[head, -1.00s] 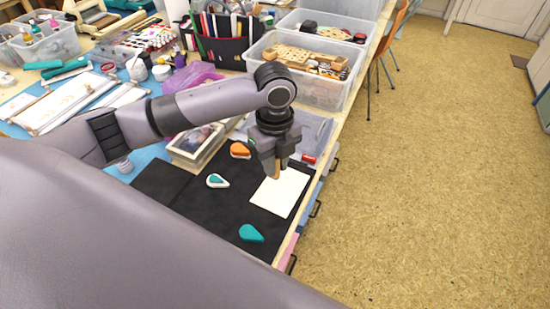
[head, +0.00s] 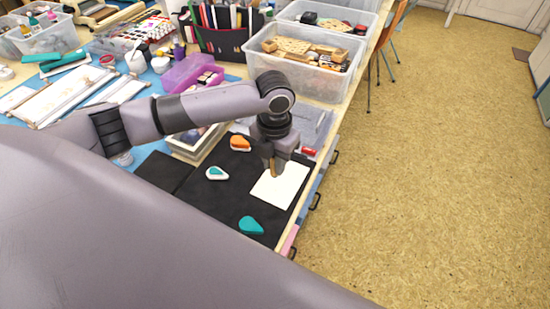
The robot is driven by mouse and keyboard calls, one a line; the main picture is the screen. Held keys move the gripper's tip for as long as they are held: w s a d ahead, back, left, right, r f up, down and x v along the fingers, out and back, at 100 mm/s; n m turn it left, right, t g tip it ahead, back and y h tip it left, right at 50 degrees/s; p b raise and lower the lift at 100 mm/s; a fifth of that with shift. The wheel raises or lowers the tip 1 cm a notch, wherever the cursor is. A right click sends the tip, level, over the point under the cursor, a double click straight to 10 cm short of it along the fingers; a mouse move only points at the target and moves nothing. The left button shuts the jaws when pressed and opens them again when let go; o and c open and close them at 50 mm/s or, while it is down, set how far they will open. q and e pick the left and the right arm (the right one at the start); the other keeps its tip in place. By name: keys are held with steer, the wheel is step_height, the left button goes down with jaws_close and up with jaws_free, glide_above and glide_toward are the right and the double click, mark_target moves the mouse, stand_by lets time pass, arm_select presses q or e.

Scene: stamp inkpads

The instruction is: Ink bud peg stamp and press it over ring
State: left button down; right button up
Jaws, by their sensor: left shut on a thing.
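My left gripper (head: 272,163) is shut on a slim wooden peg stamp (head: 274,170), held upright with its lower end over the upper left part of a white paper card (head: 291,189). I cannot tell whether the stamp touches the card. No ring mark can be made out on the card at this size. A teal and white inkpad (head: 217,173) lies left of the card on the black mat (head: 203,193). An orange inkpad (head: 240,143) lies behind it, and a teal drop-shaped piece (head: 250,225) lies nearer the front. My right gripper is out of view.
A clear bin of wooden pieces (head: 322,83) and a black pen caddy (head: 221,40) stand behind. A framed box (head: 195,147) sits under my left forearm. A purple box (head: 191,74) is farther back. The table's right edge runs close beside the card.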

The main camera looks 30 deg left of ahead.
arm_select(q)
steer(key=shift+f+m, duration=0.2)
steer(key=shift+m, duration=0.4)
steer(key=shift+f, duration=0.15)
steer(key=shift+f, duration=0.9)
step_height(320, 180, down, 3)
steer(key=shift+f+b, duration=0.1)
steer(key=shift+b, duration=1.1)
steer(key=shift+f+b, duration=0.35)
steer(key=shift+b, duration=0.15)
steer(key=shift+f, duration=0.55)
steer(key=shift+r, duration=0.1)
